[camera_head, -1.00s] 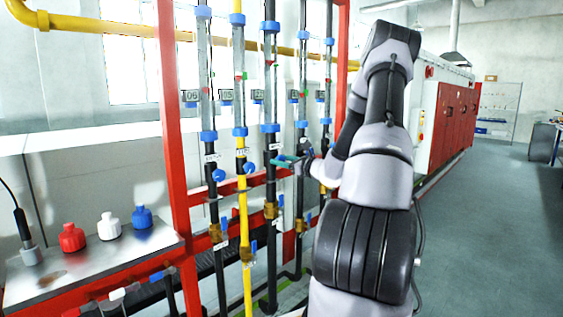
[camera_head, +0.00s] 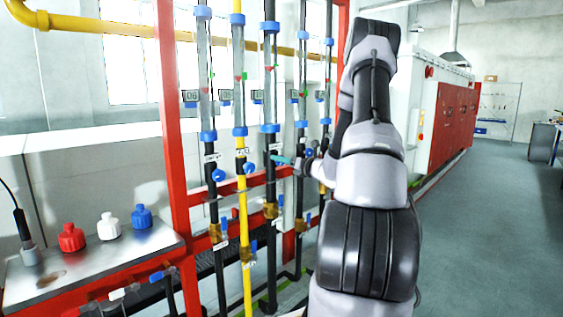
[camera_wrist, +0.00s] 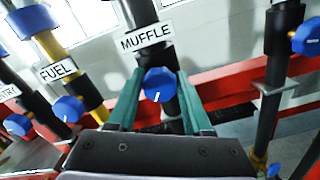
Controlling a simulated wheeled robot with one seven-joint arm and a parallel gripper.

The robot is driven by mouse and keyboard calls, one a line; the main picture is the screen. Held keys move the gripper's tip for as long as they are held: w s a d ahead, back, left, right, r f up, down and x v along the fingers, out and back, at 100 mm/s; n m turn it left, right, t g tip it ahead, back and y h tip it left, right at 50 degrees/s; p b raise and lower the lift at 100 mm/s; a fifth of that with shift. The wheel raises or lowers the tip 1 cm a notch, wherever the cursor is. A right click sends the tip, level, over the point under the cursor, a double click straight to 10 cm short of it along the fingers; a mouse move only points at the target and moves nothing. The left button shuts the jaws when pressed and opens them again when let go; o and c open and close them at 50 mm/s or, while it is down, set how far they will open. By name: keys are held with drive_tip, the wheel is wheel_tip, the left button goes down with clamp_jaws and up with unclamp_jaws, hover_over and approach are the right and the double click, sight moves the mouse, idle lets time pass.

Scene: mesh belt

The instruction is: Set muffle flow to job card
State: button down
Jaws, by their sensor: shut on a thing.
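The blue muffle knob (camera_wrist: 159,84) sits below a white label reading MUFFLE (camera_wrist: 147,37) in the wrist view. Its white pointer line is near upright, leaning slightly right. My gripper (camera_wrist: 160,98) is shut on this knob, one teal finger on each side. In the head view my gripper (camera_head: 284,160) reaches the third tube from the left, the muffle flow tube (camera_head: 270,90); my wrist partly hides the knob. A small display (camera_head: 257,97) is beside this tube, its digits too small to read. A green mark and a red mark show on the tube.
The fuel knob (camera_wrist: 68,109) is on the yellow line left of the muffle knob, and another blue knob (camera_wrist: 306,40) is to the right. A red frame post (camera_head: 172,120) stands left of the tubes. Red, white and blue bottles (camera_head: 141,217) stand on a metal bench.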

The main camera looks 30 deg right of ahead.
drive_tip(key=shift+m, duration=0.6)
drive_tip(key=shift+c, duration=1.5)
unclamp_jaws()
drive_tip(key=shift+d, duration=0.1)
drive_tip(key=v, duration=1)
drive_tip(key=shift+s, duration=0.4)
drive_tip(key=shift+d, duration=0.1)
